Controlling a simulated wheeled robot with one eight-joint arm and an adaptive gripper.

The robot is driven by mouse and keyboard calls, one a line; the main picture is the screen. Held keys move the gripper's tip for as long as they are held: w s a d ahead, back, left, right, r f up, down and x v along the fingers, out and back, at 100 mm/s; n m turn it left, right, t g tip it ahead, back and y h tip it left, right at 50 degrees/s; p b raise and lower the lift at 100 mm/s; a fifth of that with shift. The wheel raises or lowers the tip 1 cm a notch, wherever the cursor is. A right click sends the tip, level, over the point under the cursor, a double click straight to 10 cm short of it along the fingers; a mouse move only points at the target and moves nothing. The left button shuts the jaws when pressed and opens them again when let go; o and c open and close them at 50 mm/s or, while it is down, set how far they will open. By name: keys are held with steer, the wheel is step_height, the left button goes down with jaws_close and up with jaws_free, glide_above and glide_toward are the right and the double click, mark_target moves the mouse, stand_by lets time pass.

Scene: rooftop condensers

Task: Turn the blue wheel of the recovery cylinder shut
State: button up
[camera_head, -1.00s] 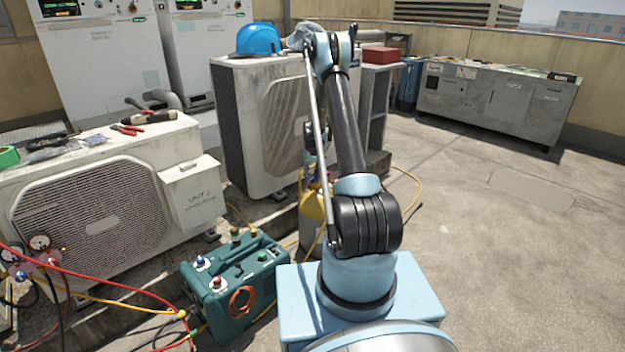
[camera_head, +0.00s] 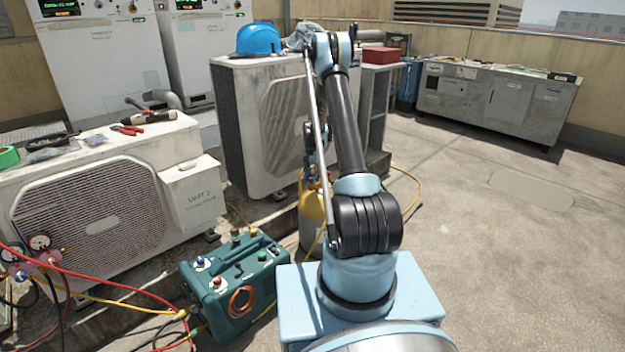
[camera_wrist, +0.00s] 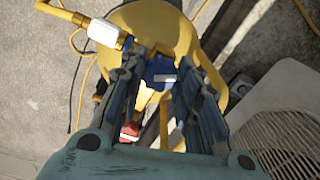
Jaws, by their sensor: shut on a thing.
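The recovery cylinder (camera_head: 313,222), grey below and yellow on top, stands beyond my arm in the head view, partly hidden by it. In the wrist view its yellow top (camera_wrist: 190,30) lies below my gripper. The blue wheel (camera_wrist: 160,72) sits between the fingertips of my gripper (camera_wrist: 162,80), which is shut on it. A red part (camera_wrist: 130,131) shows beside the left finger. A white fitting (camera_wrist: 106,33) with a yellow hose joins at the upper left. In the head view my gripper (camera_head: 308,165) is small and mostly hidden, so the wheel cannot be made out there.
A condenser unit (camera_head: 232,130) with a blue helmet (camera_head: 258,39) stands close behind the cylinder; its grille edge shows at right in the wrist view. A green recovery machine (camera_head: 235,285) and hoses lie at left. The floor at right is clear.

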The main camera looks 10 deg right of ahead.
steer(key=m, duration=0.5)
steer(key=shift+d, duration=0.1)
steer(key=shift+m, duration=0.4)
steer(key=o, duration=1.1)
steer(key=shift+r, duration=0.15)
step_height(320, 180, up, 12)
steer(key=shift+f, duration=0.2)
